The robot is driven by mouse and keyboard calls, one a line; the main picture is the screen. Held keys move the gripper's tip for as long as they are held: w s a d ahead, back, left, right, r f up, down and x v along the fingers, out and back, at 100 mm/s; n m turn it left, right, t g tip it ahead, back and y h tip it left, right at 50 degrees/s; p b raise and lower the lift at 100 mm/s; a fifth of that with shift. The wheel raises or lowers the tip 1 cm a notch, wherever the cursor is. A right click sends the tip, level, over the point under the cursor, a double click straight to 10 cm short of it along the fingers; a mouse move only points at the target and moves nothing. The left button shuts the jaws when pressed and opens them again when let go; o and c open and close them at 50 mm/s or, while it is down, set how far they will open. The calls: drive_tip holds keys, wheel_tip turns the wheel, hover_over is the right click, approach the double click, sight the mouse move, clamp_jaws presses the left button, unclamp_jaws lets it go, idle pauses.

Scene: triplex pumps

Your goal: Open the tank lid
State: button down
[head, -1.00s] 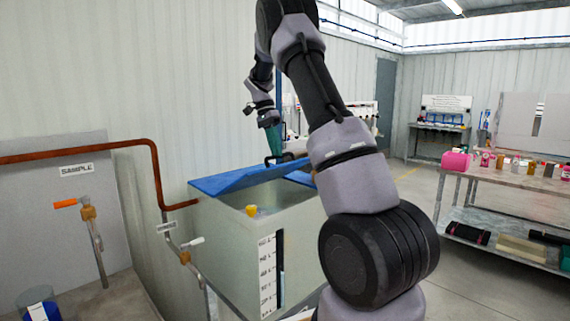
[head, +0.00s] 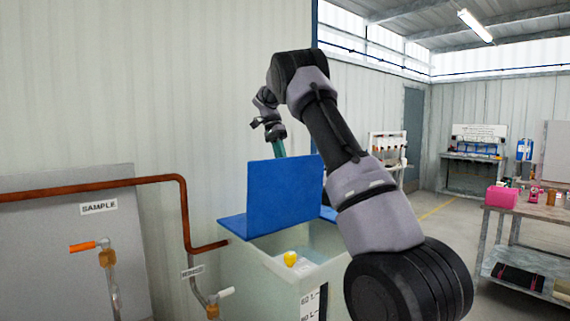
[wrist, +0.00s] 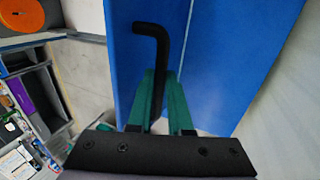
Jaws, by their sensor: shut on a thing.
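The blue tank lid (head: 284,195) stands raised, about upright, above the pale tank (head: 250,285) in the head view. A flat blue part of the tank's cover (head: 240,227) lies along the tank's back edge. In the wrist view the blue lid (wrist: 215,50) fills the middle, with a bent black handle (wrist: 150,30) on it. My gripper's green fingers (wrist: 165,88) are shut on this handle. In the head view my gripper (head: 279,150) shows above the lid's top edge; its fingertips and the handle are hidden behind the lid.
A yellow object (head: 290,258) shows inside the tank's open top. A copper pipe (head: 188,205) and a valve with a white handle (head: 224,293) are left of the tank. A workbench with a pink box (head: 501,197) stands at the right. Floor is clear between.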

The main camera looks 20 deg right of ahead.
drive_tip(key=shift+w+a+f+g, duration=0.2)
drive_tip(key=shift+w+g, duration=0.05)
drive_tip(key=shift+w, duration=0.2)
drive_tip(key=shift+w+a+f+g, duration=0.15)
drive_tip(key=shift+w+a+g, duration=0.1)
drive_tip(key=shift+w, duration=0.2)
drive_tip(key=c, duration=0.8)
unclamp_jaws()
drive_tip(key=shift+w, duration=0.1)
drive_tip(key=shift+c, duration=0.2)
drive_tip(key=shift+r, duration=0.15)
drive_tip(key=shift+d, duration=0.1)
